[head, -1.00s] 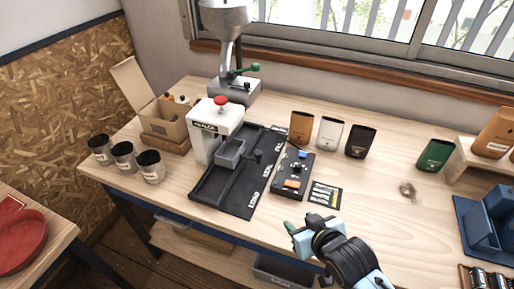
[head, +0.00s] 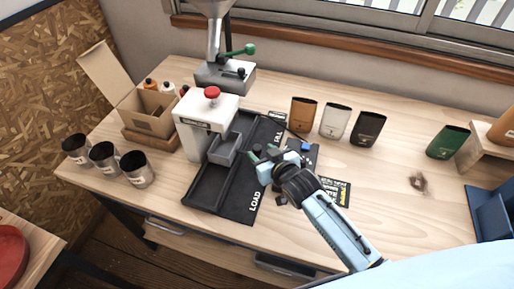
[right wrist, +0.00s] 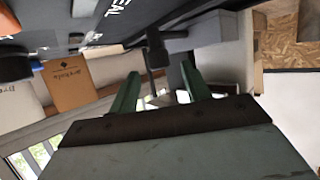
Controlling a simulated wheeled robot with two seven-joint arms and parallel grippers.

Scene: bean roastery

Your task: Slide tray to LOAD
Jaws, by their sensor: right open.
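A small grey tray (head: 224,149) sits on the black base of the white sealer (head: 205,122), beside the sealer's head. The white LOAD label (head: 255,201) is at the front of the base, and another label, SEAL (head: 277,138), is farther back. My right gripper (head: 263,155) is open, low over the base just right of the tray. In the right wrist view, a black upright handle (right wrist: 157,50) stands just beyond and between the open green fingertips (right wrist: 160,84). The grey tray also shows there (right wrist: 192,40). Contact with the handle cannot be told. My left gripper is not in view.
A dark control box (head: 305,147) is partly hidden behind my right arm. Orange (head: 303,114), white (head: 335,121) and black (head: 368,128) pouches stand behind it. Several metal cups (head: 104,157) and an open cardboard box (head: 150,110) are at the left.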

